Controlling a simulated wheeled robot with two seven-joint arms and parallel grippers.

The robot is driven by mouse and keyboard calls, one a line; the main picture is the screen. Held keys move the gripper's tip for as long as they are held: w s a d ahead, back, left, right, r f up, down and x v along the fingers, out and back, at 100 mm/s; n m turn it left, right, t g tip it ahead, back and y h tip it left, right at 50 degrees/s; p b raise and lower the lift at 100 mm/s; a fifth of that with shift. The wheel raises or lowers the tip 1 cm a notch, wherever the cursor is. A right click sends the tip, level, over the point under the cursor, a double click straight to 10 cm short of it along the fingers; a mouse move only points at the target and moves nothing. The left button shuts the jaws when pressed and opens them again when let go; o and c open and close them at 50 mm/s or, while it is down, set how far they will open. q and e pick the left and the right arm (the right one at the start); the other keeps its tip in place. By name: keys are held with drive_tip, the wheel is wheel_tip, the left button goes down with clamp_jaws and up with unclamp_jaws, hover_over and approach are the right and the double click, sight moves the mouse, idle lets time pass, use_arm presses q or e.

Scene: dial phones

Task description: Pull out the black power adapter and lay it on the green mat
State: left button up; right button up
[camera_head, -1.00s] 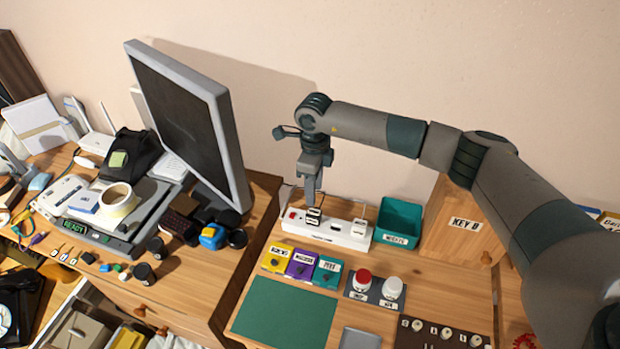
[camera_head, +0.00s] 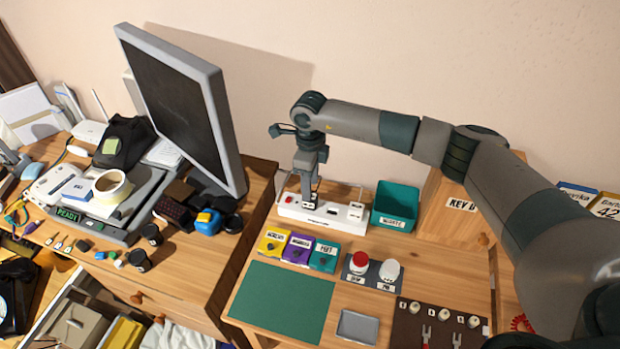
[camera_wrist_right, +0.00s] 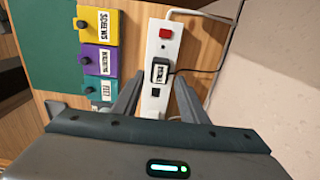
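The black power adapter (camera_wrist_right: 160,70) with a pale label is plugged into the white power strip (camera_wrist_right: 154,104) in the wrist view. In the head view it is mostly hidden by my right gripper (camera_head: 308,203), which points down at the strip (camera_head: 327,217). In the wrist view the right gripper (camera_wrist_right: 160,78) is open, its fingertips on either side of the adapter. I cannot tell whether they touch it. The green mat (camera_head: 283,300) lies flat and bare at the front left of the desk. My left gripper is not in view.
A white plug (camera_head: 356,210) sits in the strip's right part. Yellow, purple and teal boxes (camera_head: 298,248) stand between strip and mat. A teal bin (camera_head: 396,205) is right of the strip; red and white knobs (camera_head: 372,267) and a grey tray (camera_head: 358,327) are nearer.

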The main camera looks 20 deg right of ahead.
drive_tip(key=shift+f+b, duration=1.75)
drive_tip(key=shift+f, duration=0.5)
drive_tip(key=c, duration=0.6)
drive_tip(key=shift+c, duration=0.2)
drive_tip(key=shift+r, duration=0.25)
drive_tip(key=shift+r, duration=0.35)
drive_tip(key=shift+r+p, duration=0.5)
drive_tip(key=shift+r, duration=0.15)
drive_tip(key=shift+r+p, duration=0.65)
drive_tip(key=shift+r, duration=1.3)
